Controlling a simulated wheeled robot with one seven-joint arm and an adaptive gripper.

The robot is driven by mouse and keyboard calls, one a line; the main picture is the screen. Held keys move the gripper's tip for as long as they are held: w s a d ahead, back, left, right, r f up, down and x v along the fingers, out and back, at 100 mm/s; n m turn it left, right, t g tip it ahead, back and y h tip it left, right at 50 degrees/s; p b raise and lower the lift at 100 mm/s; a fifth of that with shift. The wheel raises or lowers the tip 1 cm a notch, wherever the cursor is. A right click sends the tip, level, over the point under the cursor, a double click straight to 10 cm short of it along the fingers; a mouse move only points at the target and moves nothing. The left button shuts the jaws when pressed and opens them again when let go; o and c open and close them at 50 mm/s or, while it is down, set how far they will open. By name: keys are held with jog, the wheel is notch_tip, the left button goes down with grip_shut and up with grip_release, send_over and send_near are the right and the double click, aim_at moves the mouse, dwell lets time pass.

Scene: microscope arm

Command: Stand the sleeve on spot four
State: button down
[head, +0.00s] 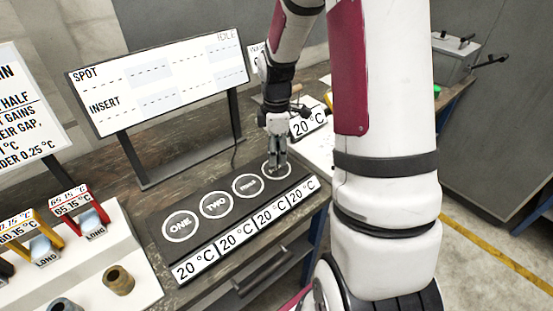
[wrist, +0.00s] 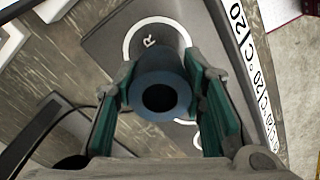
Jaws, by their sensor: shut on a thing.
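My gripper (head: 276,155) is over the far right end of the dark spot plate (head: 213,232), at the fourth white ring, spot four (head: 265,173). In the wrist view my gripper (wrist: 160,95) is shut on a dark blue-grey sleeve (wrist: 160,65), with green pads on both sides. I look down on its open bore. Behind the sleeve, part of the white ring of spot four (wrist: 128,40) and a letter R show. The fingers and sleeve hide much of that ring. I cannot tell whether the sleeve touches the plate.
Spots one (head: 181,227), two (head: 216,205) and three (head: 248,185) are bare. Plates along the front edge read 20 °C. A display (head: 160,80) reading IDLE stands behind. A white tray (head: 130,250) at left holds a brass sleeve (head: 118,280), a grey piece (head: 65,305) and coloured frames.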

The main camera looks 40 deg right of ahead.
jog(key=shift+w+d+f, duration=0.1)
jog(key=shift+f, duration=1.65)
jog(key=shift+f, duration=0.15)
jog(key=c, duration=1)
grip_release()
jog(key=shift+c, duration=0.2)
